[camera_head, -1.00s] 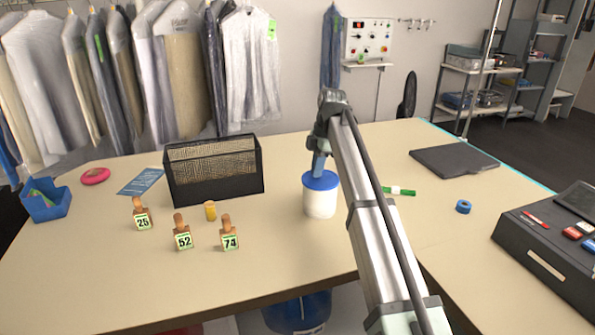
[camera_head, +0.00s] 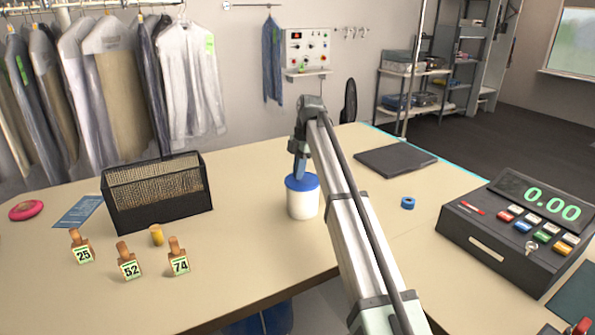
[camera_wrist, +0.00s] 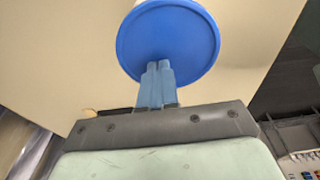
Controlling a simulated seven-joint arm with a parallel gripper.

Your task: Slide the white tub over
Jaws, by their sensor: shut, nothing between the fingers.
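The white tub (camera_head: 303,205) with a blue lid (camera_head: 308,183) stands upright on the table, right of the black basket. My gripper (camera_head: 300,177) points down onto the lid from above, its blue fingers together with nothing between them. In the wrist view, the fingertips (camera_wrist: 158,64) overlap the lid (camera_wrist: 190,45) near its middle and seem to touch it. Only a little of the tub's pale wall shows there, above the lid.
The black mesh basket (camera_head: 158,196) and numbered tags, such as tag 74 (camera_head: 179,262), stand left of the tub. Blue tape (camera_head: 408,203), a dark folded pad (camera_head: 395,160) and a cash register (camera_head: 515,235) are to the right. Bare table (camera_head: 245,240) lies before the basket.

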